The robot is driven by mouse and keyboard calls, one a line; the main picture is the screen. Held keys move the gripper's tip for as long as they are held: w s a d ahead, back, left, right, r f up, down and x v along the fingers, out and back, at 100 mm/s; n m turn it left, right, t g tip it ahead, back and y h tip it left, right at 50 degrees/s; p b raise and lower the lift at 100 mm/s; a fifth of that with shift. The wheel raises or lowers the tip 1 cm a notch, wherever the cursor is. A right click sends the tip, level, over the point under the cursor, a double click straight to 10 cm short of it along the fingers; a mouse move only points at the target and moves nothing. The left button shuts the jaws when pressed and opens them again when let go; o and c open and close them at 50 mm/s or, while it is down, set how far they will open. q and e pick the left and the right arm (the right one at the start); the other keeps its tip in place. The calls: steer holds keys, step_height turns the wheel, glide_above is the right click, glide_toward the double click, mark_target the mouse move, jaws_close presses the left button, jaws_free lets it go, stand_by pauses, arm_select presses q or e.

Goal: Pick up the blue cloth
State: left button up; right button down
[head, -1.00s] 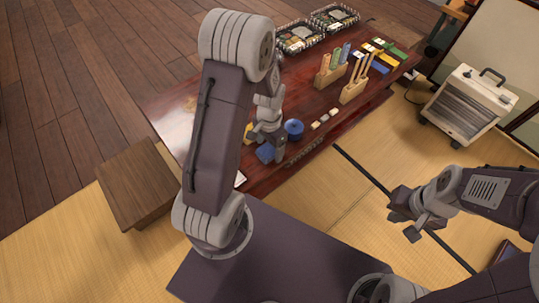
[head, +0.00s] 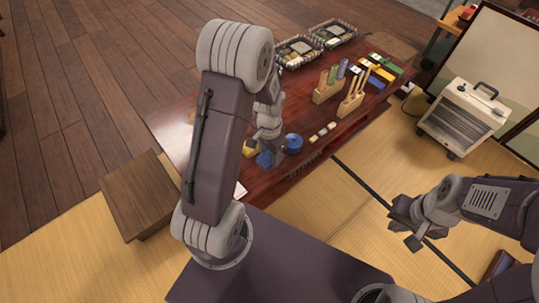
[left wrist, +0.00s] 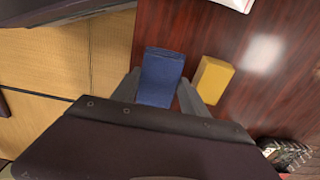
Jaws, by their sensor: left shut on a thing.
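The blue cloth (left wrist: 160,78), a folded dark-blue rectangle, lies between the two fingers of my left gripper (left wrist: 161,86) in the left wrist view. In the head view the cloth (head: 265,159) shows as a small blue patch at the table's near edge, partly hidden by my left gripper (head: 271,158). My left gripper is shut on the cloth. I cannot tell whether the cloth is clear of the tabletop. My right gripper (head: 406,229) is open and empty, over the tatami at the right, away from the table.
A yellow block (left wrist: 212,80) lies beside the cloth on the red-brown table (left wrist: 190,22). A round blue container (head: 294,143) stands just right of my left gripper. Wooden holders (head: 350,103) and bento trays (head: 297,50) stand farther back. A wooden stool (head: 139,195) is at the left.

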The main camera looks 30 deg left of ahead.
arm_select(q)
steer(key=s+a+r+p, duration=0.1)
steer(key=a+r+p, duration=0.4)
steer(key=a, duration=0.6)
steer(key=shift+a+r, duration=0.3)
steer(key=shift+r, duration=0.65)
